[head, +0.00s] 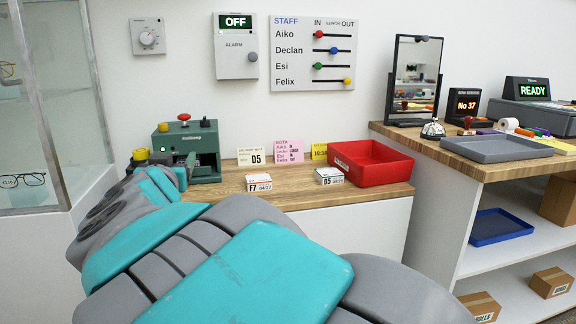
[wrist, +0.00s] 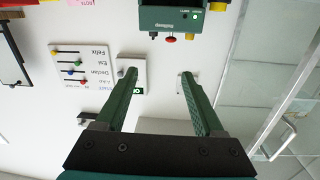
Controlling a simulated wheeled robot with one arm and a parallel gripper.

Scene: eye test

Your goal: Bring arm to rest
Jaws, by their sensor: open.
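My arm, teal and grey, stretches from the bottom right of the head view up to the left, over the front of the wooden counter (head: 305,199). Its far end lies in front of the green machine (head: 200,141); I cannot make out the fingertips there. In the wrist view my gripper (wrist: 158,76) shows two dark green fingers, spread apart with nothing between them. They point toward the white wall, with the green machine (wrist: 178,18) beyond them at the top of that view. The alarm box (wrist: 134,66) is partly hidden behind one finger.
A glass cabinet (head: 25,110) stands close on the left. A red tray (head: 372,178) and small boxes (head: 259,183) sit on the counter. On the right, a higher shelf unit holds a grey tray (head: 497,149), a mirror (head: 415,75) and a bell (head: 432,129).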

